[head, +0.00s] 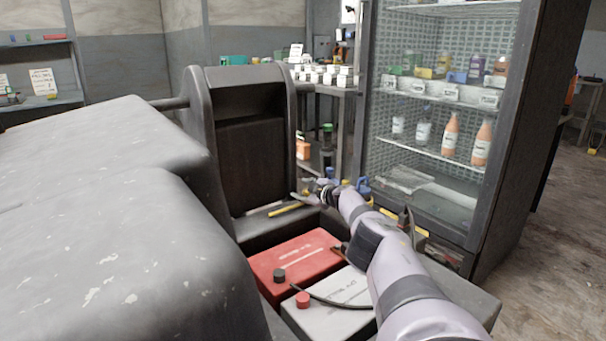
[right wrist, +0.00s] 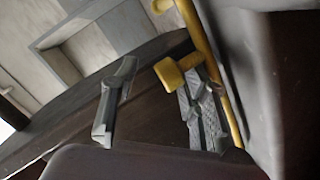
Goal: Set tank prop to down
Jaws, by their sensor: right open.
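The tank prop looks like a yellow rod (head: 287,208) low in the dark recess of the machine in the head view. It also shows in the right wrist view as a yellow bar (right wrist: 228,105) along a dark grey body, with a yellow knob (right wrist: 173,74) at its side. My right gripper (head: 303,196) is at the recess, close to the rod. In the right wrist view my right gripper (right wrist: 155,98) is open, with the knob near the tip of one finger. I cannot tell whether they touch. My left gripper is not in view.
A large dark grey tank or cover (head: 110,240) fills the left. A red battery (head: 297,262) and a white battery (head: 335,300) with a cable sit below my right arm. A glass-fronted cabinet with bottles (head: 465,130) stands close on the right.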

